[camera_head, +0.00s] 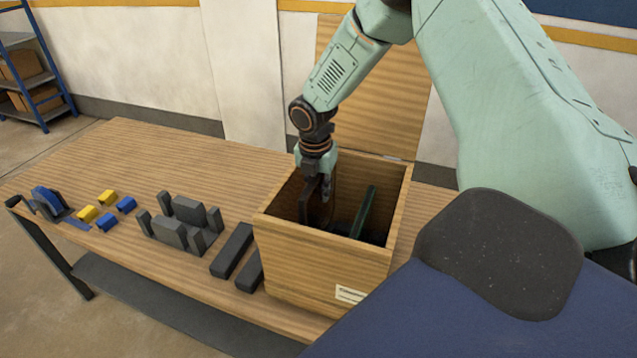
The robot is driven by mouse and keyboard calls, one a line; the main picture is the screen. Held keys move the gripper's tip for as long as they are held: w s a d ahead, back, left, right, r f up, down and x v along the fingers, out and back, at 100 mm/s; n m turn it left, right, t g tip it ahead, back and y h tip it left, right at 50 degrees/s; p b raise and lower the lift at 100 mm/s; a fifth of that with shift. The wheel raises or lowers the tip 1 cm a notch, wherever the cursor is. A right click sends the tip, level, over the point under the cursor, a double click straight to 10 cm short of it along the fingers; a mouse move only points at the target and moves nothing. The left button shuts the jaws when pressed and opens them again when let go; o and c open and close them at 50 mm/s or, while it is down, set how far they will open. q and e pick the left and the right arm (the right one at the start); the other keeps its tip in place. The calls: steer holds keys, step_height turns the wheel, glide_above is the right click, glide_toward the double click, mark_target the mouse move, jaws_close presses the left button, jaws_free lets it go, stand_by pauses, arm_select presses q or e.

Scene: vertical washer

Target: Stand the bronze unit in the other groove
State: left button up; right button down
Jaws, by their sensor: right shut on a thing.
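The open wooden box (325,253) stands on the table. My right gripper (318,212) reaches down into it at the left side and is shut on a dark brown, upright flat piece, the bronze unit (331,185). Its lower end is lost in the dark of the box, so I cannot tell whether it touches the floor or sits in a groove. A dark green plate (363,211) stands tilted in the box to the right, apart from my gripper. The grooves themselves are hard to make out. My left gripper is not in view.
The box's lid (385,95) stands open at the back. Two dark bars (233,250) lie left of the box. Further left are a grey slotted holder (180,225), yellow and blue blocks (107,212) and a blue-grey tool (48,203). The table's back left is clear.

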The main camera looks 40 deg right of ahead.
mark_target(319, 215)
steer(key=shift+w+f+b, duration=0.2)
steer(key=shift+f+b, duration=1.7)
steer(key=shift+s+f+b, duration=0.15)
steer(key=shift+f+b, duration=0.55)
steer(key=shift+b, duration=0.1)
steer(key=shift+f+b, duration=0.35)
steer(key=shift+f, duration=0.95)
steer(key=c, duration=1.6)
jaws_free()
steer(key=o, duration=0.4)
steer(key=shift+o, duration=0.2)
steer(key=shift+s+f, duration=0.1)
steer(key=shift+f, duration=0.05)
